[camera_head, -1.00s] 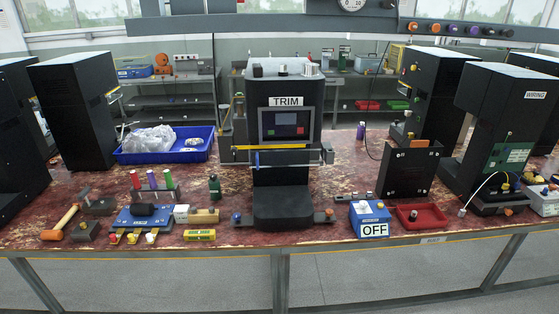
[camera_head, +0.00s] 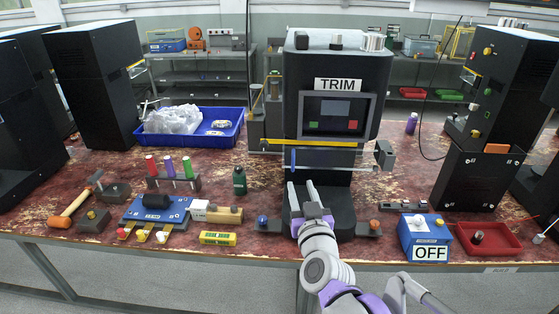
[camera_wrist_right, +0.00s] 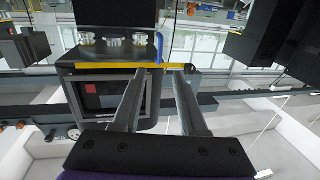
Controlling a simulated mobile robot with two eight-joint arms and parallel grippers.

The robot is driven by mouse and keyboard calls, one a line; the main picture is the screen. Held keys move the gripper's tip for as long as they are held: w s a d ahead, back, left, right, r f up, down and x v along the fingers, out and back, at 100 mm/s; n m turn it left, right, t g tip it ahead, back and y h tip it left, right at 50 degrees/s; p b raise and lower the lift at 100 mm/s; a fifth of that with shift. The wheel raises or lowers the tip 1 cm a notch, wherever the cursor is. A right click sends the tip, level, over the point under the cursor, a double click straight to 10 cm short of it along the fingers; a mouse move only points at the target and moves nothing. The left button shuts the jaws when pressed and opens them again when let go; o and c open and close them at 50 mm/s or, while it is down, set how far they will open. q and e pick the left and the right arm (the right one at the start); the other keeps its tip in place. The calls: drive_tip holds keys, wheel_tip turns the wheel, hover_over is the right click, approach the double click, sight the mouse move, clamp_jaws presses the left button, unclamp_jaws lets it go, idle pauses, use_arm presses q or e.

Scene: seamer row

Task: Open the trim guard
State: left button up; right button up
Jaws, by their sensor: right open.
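The black TRIM machine (camera_head: 337,85) stands upright at the middle of the bench. Its front has a yellow strip (camera_head: 312,143) under the screen, and below that a thin crossbar (camera_head: 335,168) with a small blue upright handle (camera_head: 293,159) near its left end. I cannot tell the guard's exact outline. My right gripper (camera_head: 302,186) is open and empty in front of the machine's lower part, just below the blue handle. In the right wrist view, the blue handle (camera_wrist_right: 158,48) shows beyond the gap between the fingers (camera_wrist_right: 159,75), apart from both. My left gripper is out of view.
A blue OFF box (camera_head: 424,232) and a red tray (camera_head: 487,240) stand right of the machine. A grey block (camera_head: 384,154) juts out at the machine's right side.

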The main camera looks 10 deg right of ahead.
sight(293, 163)
drive_tip(key=w, duration=1)
drive_tip(key=shift+d, duration=0.45)
drive_tip(key=shift+r, duration=0.1)
drive_tip(key=shift+c, duration=0.3)
clamp_jaws()
idle(0.5)
